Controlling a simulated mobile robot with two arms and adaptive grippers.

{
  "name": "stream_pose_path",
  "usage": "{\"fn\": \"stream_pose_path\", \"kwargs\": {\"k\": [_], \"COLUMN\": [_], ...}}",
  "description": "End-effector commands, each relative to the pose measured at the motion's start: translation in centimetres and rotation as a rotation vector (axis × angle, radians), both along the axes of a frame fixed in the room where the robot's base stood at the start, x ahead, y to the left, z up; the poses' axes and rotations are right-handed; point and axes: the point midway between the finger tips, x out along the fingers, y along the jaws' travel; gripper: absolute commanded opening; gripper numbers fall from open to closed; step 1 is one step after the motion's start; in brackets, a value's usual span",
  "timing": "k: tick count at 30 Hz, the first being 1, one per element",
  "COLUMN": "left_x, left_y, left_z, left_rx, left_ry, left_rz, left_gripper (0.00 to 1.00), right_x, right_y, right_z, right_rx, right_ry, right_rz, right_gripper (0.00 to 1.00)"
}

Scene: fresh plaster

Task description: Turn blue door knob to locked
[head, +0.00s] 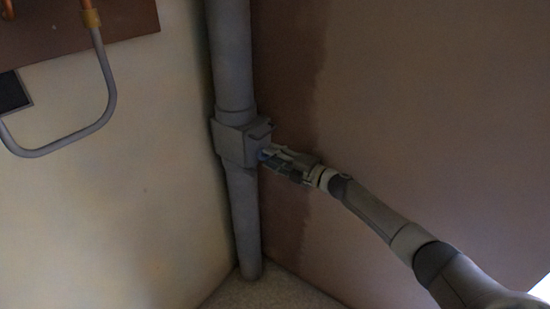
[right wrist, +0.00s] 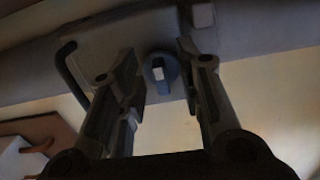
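The blue door knob (right wrist: 160,73) is a small round dial with a pale raised bar. It sits on the face of a grey box (head: 235,143) on the vertical pipe in the corner. In the right wrist view the bar points roughly up and down the picture. My right gripper (right wrist: 158,62) is open, with one finger on each side of the knob and gaps showing between. In the head view my right gripper (head: 278,156) reaches the box from the right and mostly hides the knob, of which a bit of blue shows. My left gripper is not in view.
The grey pipe (head: 232,60) runs up the corner, with a pale wall (head: 120,190) on the left and a brown plastered wall (head: 420,110) on the right. A dark bent handle (right wrist: 72,75) stands out beside the knob. A curved grey tube (head: 108,85) hangs at the upper left.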

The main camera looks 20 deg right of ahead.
Motion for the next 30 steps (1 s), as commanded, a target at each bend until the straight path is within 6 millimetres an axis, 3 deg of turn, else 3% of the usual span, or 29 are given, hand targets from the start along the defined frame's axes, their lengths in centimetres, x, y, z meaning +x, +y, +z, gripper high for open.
{"fn": "stream_pose_path", "kwargs": {"k": [7, 21, 30], "left_x": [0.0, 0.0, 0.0], "left_y": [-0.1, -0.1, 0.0], "left_z": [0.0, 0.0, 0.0], "left_rx": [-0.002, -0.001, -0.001], "left_ry": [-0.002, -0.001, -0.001], "left_rz": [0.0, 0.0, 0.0], "left_gripper": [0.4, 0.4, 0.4], "right_x": [-1.1, -7.8, -10.1], "right_y": [-0.7, -4.6, -6.0], "right_z": [-0.1, -0.2, 0.0], "right_rx": [-0.002, -0.002, -0.001], "right_ry": [0.0, 0.003, 0.001], "right_rz": [-0.001, -0.001, 0.0], "right_gripper": [0.33, 0.33, 0.33]}}
